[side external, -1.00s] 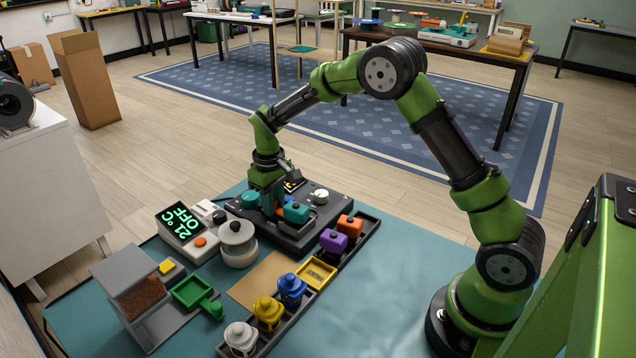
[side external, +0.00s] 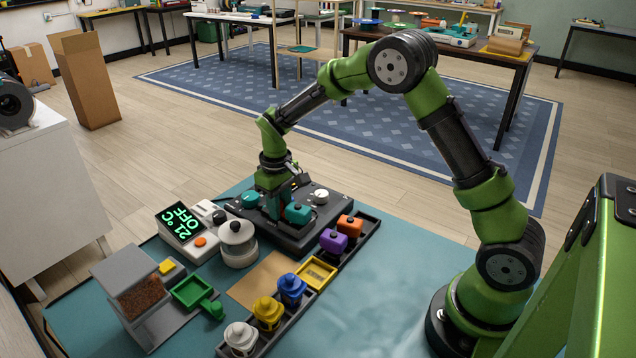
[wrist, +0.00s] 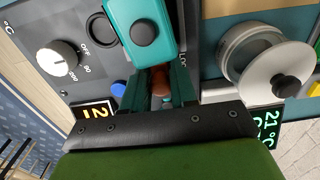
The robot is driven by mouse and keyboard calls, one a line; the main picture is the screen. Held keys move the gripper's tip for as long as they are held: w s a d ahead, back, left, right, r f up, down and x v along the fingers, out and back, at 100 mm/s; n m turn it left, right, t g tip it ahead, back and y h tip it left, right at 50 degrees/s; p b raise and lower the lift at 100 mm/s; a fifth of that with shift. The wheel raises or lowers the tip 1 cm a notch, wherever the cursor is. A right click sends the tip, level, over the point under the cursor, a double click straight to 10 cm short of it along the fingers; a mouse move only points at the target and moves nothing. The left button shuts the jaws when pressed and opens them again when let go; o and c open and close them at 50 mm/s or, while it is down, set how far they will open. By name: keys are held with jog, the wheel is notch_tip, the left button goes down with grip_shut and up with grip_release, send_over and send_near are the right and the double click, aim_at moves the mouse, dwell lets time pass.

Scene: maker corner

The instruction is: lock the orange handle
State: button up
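My gripper (side external: 276,210) points down over the dark machine (side external: 318,228) on the teal mat. In the wrist view its two teal fingers (wrist: 162,90) stand on either side of a small orange-brown piece (wrist: 161,78), which seems to be the orange handle. Whether the fingers press on it I cannot tell. The rest of that piece is hidden by the fingers and the teal block (wrist: 140,30). In the side view the gripper hides the handle. The teal block (side external: 298,213) sits on the machine right beside the fingers.
A white lidded pot (side external: 238,250) stands close on the left. The mat at the front right is clear.

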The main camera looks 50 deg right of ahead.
jog(key=shift+o, duration=0.7)
jog(key=shift+r, duration=3.5)
jog(key=shift+w, duration=0.1)
jog(key=shift+s+a+f+m, duration=0.15)
jog(key=shift+s+m, duration=0.1)
jog(key=shift+s, duration=0.3)
jog(key=shift+s+a+f+m, duration=0.15)
jog(key=shift+s+m, duration=0.1)
jog(key=shift+s, duration=0.3)
jog(key=s+a+r+m+t+y, duration=0.1)
jog(key=s+a+r+t, duration=0.1)
jog(key=s+r, duration=0.4)
jog(key=s+a+r+m+t+y, duration=0.1)
jog(key=s+r+t, duration=0.4)
jog(key=s, duration=1)
notch_tip(320, 180, up, 2)
jog(key=shift+a+r+m, duration=0.25)
jog(key=shift+a+m, duration=0.1)
jog(key=shift+m, duration=0.15)
